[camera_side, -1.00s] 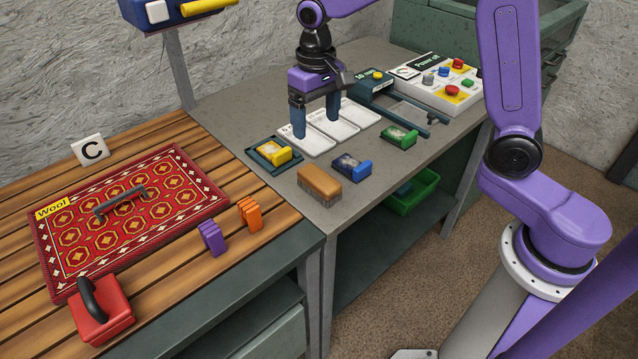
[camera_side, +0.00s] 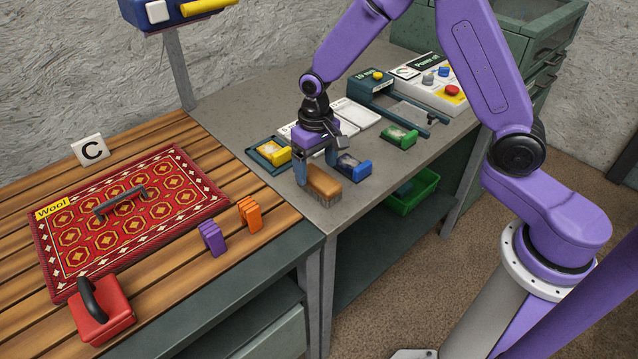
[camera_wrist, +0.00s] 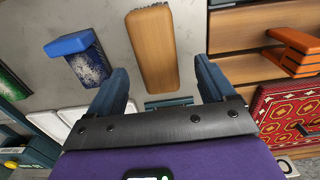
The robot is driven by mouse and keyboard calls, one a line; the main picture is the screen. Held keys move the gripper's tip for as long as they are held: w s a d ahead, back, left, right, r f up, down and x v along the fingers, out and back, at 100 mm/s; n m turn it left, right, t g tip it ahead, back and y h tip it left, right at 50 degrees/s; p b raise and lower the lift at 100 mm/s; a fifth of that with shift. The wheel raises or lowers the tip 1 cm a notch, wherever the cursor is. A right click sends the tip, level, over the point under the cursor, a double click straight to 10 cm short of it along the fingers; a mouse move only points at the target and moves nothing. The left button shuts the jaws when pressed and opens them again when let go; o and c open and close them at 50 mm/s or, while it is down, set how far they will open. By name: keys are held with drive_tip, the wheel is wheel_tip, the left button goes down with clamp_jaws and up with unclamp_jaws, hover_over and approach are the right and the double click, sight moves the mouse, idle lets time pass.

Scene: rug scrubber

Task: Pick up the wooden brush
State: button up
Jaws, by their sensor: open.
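The wooden brush (camera_side: 323,181) has a tan wooden back and grey bristles facing down. It lies on the grey tabletop near the front edge. My gripper (camera_side: 314,166) is open and low over the table at the brush's far end, one finger on the brush's left side. The other finger is partly hidden beside the blue-handled brush. In the wrist view the wooden brush (camera_wrist: 153,48) lies ahead of the gap between the two fingers of my gripper (camera_wrist: 163,75), roughly lined up with it. I see no grip on it.
A blue-handled brush (camera_side: 353,166) sits close to the right of the wooden brush. A yellow-handled brush (camera_side: 273,153) is behind left, a green-handled one (camera_side: 400,137) further right. The slatted bench with the red rug (camera_side: 150,225) is left. Bare tabletop lies in front of the brush.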

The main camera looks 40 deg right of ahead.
sight(317, 175)
wheel_tip(317, 175, down, 5)
drive_tip(key=shift+d, duration=0.15)
drive_tip(key=c, duration=1.1)
